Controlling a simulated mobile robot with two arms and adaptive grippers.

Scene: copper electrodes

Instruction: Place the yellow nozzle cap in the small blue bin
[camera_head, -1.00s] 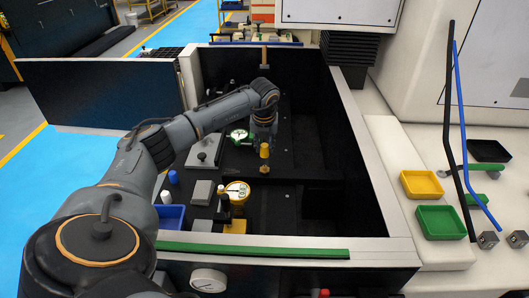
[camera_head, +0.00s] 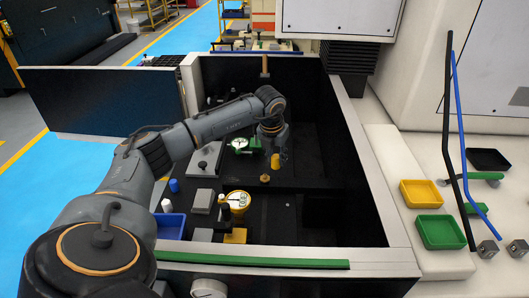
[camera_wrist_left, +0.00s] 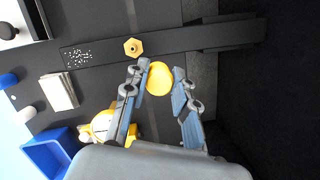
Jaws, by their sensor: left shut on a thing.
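The yellow nozzle cap (camera_head: 275,161) is held between the fingertips of my left gripper (camera_head: 274,146), above the dark floor of the open-topped box. In the left wrist view, the cap (camera_wrist_left: 159,78) sits between the two fingers of my left gripper (camera_wrist_left: 162,82). The brass hex fitting (camera_head: 265,179) is uncovered, a little to the left of and below the cap in the picture. It also shows in the left wrist view (camera_wrist_left: 133,47). The small blue bin (camera_head: 170,226) stands at the box's front left, apart from the gripper. My right gripper is out of view.
The box's front wall has a green strip (camera_head: 250,259). Yellow (camera_head: 421,193) and green (camera_head: 440,231) trays lie outside at right.

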